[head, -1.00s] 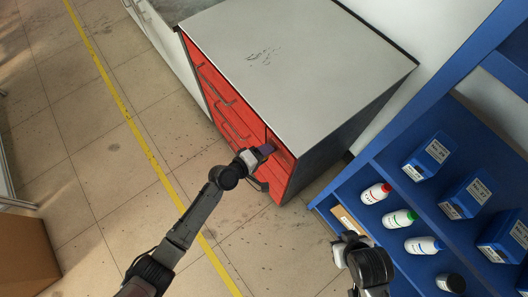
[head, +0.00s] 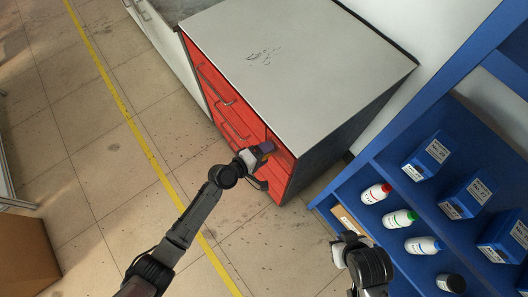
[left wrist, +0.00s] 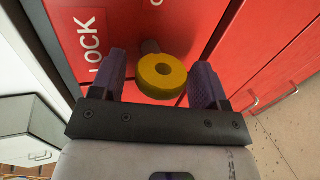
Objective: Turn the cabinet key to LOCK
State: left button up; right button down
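The cabinet key shows in the left wrist view as a yellow ring-shaped head (left wrist: 162,77) with a short grey stub behind it on the red cabinet front. A white LOCK label (left wrist: 90,48) is on the panel to its left. A second label at the top edge is cut off. My left gripper (head: 265,150) is at the red front of the cabinet (head: 300,60). In the left wrist view its two purple fingers stand apart, one on each side of the key head, with visible gaps. My right gripper (head: 349,240) is near the blue shelf; its fingers are unclear.
Red drawers with grey handles (head: 232,130) are left of my left gripper. A blue shelf (head: 385,170) on the right holds several bottles (head: 400,218) and blue boxes (head: 427,155). The floor left of the cabinet is open, with a yellow line (head: 125,110).

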dwell(0.4)
pick_arm(q)
jog(key=p+v, duration=0.1)
jog(key=v, duration=1.3)
jog(key=shift+d, duration=0.15)
